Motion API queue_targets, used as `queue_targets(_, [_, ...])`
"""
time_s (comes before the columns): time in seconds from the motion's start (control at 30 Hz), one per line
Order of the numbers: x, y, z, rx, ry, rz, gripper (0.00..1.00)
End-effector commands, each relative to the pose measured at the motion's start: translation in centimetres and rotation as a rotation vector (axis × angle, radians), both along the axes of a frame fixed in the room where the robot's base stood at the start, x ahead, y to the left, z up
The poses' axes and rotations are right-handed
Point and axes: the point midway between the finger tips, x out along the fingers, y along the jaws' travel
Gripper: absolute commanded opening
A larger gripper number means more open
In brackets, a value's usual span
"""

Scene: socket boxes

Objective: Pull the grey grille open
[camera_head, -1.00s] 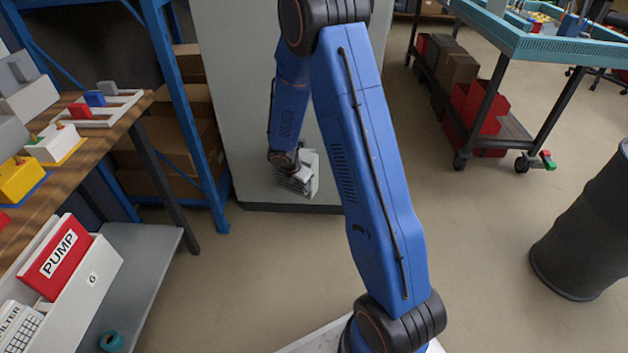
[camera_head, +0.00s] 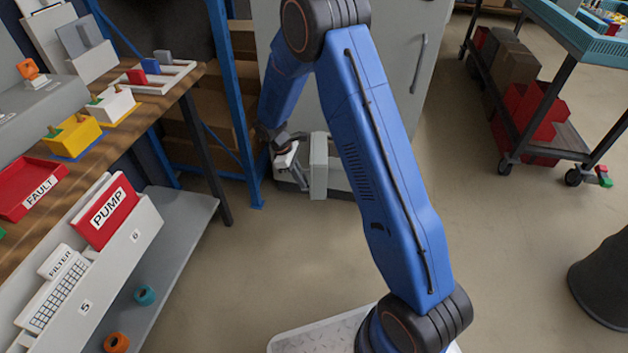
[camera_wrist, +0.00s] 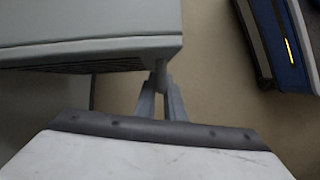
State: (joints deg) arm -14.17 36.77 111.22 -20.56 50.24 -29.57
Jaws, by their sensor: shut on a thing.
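The grey grille (camera_head: 318,166) is a pale panel low on the front of a tall grey cabinet in the head view. It stands swung out from the cabinet, edge towards me, with an opening showing to its right. My gripper (camera_head: 302,184) is at its left side, partly hidden by my wrist. In the wrist view the grille (camera_wrist: 90,28) fills the upper left, with dark slots along its lower edge. There my gripper (camera_wrist: 161,92) is shut on a small grey handle at the grille's right end.
The cabinet (camera_head: 400,75) stands behind my arm. A blue shelf rack (camera_head: 232,100) with cardboard boxes stands close to the gripper's left. A wooden bench (camera_head: 130,125) with bins is at left, a teal cart (camera_head: 560,40) at right. The floor in front of the cabinet is clear.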

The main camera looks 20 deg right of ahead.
Motion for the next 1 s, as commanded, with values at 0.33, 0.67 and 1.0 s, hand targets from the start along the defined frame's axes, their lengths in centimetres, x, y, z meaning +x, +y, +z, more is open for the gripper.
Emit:
queue_targets(0.33, [2.7, 3.6, 0.0, 0.0, 0.0, -0.255, 0.0])
queue_targets(0.67, [4.2, 4.9, 0.0, 0.0, -0.001, -0.369, 0.0])
queue_targets(1.0, [4.4, 5.0, 0.0, -0.001, 0.0, -0.387, 0.0])
